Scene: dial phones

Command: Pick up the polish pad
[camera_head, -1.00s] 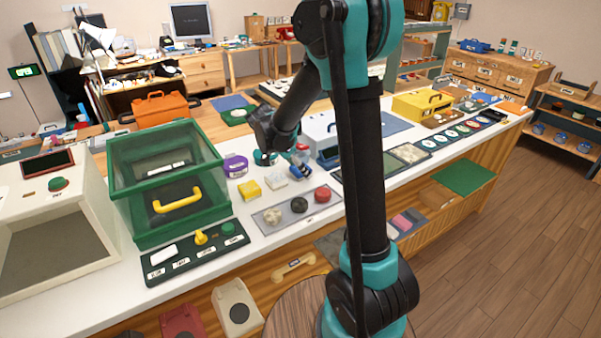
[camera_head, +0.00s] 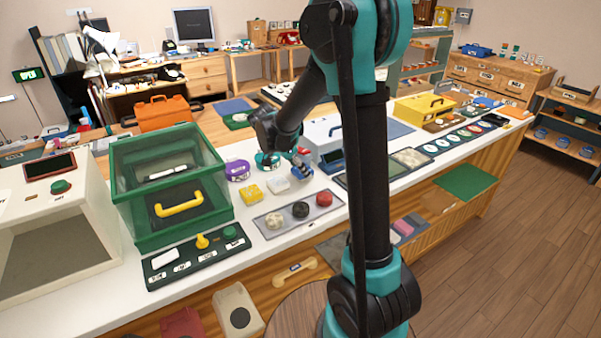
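A grey tray (camera_head: 314,220) on the white counter holds three round pads: a cream one (camera_head: 274,221), a black one (camera_head: 300,209) and a red one (camera_head: 323,199). I cannot tell which of them, if any, is the polish pad. A yellow block (camera_head: 250,193) and a white block (camera_head: 278,184) lie behind the tray.
A green clear-sided case (camera_head: 170,185) with a yellow handle stands left, a dark control panel (camera_head: 195,257) in front of it. A purple container (camera_head: 237,170) stands behind the blocks. A grey-white box (camera_head: 325,132) is close behind my gripper.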

